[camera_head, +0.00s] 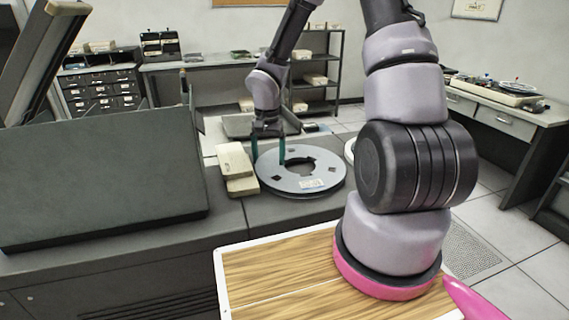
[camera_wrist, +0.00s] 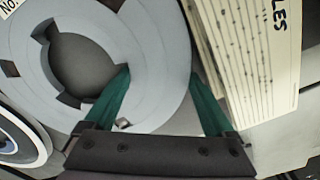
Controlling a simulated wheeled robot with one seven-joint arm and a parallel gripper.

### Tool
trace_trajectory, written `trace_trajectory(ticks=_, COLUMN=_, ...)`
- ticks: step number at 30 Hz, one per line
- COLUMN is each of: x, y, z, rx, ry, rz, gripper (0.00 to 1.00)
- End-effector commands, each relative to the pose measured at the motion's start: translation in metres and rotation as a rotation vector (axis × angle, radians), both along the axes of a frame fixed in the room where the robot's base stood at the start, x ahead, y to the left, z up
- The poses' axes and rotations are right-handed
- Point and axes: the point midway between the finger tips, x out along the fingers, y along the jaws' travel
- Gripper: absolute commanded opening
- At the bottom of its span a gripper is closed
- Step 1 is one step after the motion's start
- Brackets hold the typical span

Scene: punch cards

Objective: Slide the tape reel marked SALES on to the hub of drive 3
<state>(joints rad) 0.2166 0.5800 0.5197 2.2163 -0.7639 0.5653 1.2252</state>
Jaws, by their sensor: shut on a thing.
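A grey tape reel (camera_head: 325,172) lies flat at the dark counter, with a wide centre hole and a small white label on its near side, too small to read. It fills the left of the wrist view (camera_wrist: 160,50), where a label starting "No." shows at the corner. My gripper (camera_head: 268,158) is shut on the reel's left side, one green finger in the centre hole and the other outside the rim. I cannot tell whether the reel is lifted. Which drive is drive 3 cannot be told, and no hub is clearly seen.
Card decks (camera_head: 237,165) stand close left of the reel; one shows "LES" in the wrist view (camera_wrist: 285,25). A second reel (camera_wrist: 18,140) lies on the other side, mostly behind my arm in the head view. A dark sloped cabinet (camera_head: 100,185) stands left.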

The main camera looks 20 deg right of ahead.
Motion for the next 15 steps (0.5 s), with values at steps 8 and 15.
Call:
trace_trajectory(ticks=8, x=0.002, y=-0.001, z=0.041, rx=-0.001, ry=-0.007, rz=-0.004, gripper=0.0)
trace_trajectory(ticks=15, x=0.001, y=0.0, z=0.083, rx=-0.001, ry=-0.004, rz=-0.001, gripper=0.0)
